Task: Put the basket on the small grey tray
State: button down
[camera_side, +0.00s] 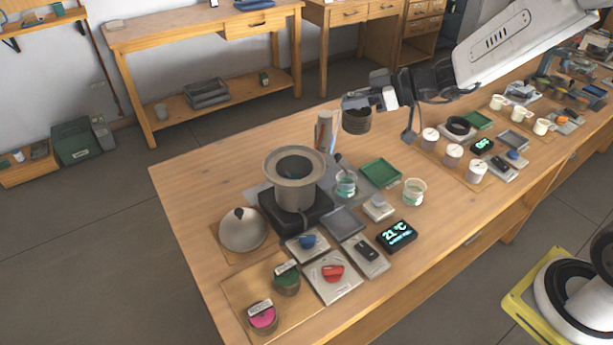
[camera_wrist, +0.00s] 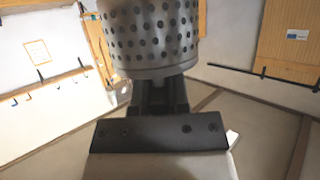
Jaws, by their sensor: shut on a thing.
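The basket (camera_side: 357,121) is a dark round cylinder in the side view, hanging from my gripper (camera_side: 362,100) above the table. In the wrist view the basket (camera_wrist: 152,35) is grey metal with rows of round holes and a plain lower band. My gripper (camera_wrist: 158,95) is shut on it; the fingertips' contact is mostly hidden. The small grey tray (camera_side: 343,221) lies on the table in the side view, in front of the pot and nearer the camera than the basket. It looks empty.
A metal pot (camera_side: 293,178) stands on a black burner, with a domed lid (camera_side: 242,229) to its left. A green tray (camera_side: 381,172), a glass beaker (camera_side: 414,192) and a display (camera_side: 397,236) are close by. Knobs and jars fill the front; mugs stand further right.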

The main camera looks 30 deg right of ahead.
jog(key=s+a+f+n+g+y, duration=0.4)
jog(key=s+a+n+g, duration=0.1)
jog(key=n+g, duration=0.4)
jog(key=shift+a+f+g, duration=0.4)
jog(key=shift+a, duration=0.25)
jog(key=w+a+f, duration=0.3)
jog(key=w+f, duration=0.5)
jog(key=w, duration=0.4)
jog(key=shift+w+f, duration=0.25)
jog(key=shift+f, duration=0.05)
jog(key=shift+f, duration=0.1)
